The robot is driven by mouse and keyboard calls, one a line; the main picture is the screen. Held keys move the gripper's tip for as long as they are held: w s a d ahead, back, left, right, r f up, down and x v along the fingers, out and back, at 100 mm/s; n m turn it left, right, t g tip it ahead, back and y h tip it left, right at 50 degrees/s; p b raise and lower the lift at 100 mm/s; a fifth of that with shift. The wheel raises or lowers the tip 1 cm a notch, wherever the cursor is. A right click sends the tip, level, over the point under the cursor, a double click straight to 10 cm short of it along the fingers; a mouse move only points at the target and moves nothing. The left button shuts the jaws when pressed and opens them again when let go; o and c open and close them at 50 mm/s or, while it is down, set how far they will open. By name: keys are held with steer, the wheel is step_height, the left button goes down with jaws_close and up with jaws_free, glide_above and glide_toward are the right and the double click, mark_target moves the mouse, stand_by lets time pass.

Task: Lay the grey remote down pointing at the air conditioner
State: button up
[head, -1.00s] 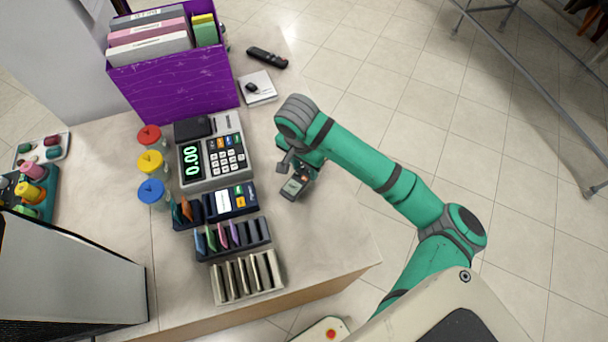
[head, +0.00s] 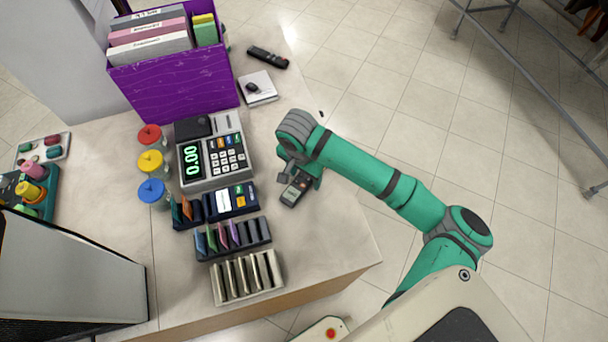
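The grey remote (head: 294,192), with a dark screen end and small buttons, is at the right part of the counter in the head view. It lies slanted, its near end toward the lower left. My gripper (head: 299,177) is over its far end and appears shut on it; the wrist hides part of the grip. I cannot tell whether the remote touches the counter top (head: 325,240). I cannot make out an air conditioner for certain in this view.
A black remote (head: 268,57) and a white pad (head: 257,88) with a small dark object lie at the back. Left of my gripper stand a cash register (head: 214,158), a card rack (head: 232,240) and a purple file box (head: 175,88). The counter's front right is clear.

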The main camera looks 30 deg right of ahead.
mark_target(301, 182)
step_height(301, 182, up, 12)
steer(key=a, duration=0.1)
steer(key=shift+s+a, duration=0.15)
steer(key=shift+a, duration=0.1)
stand_by(0.4)
steer(key=shift+s+d, duration=0.1)
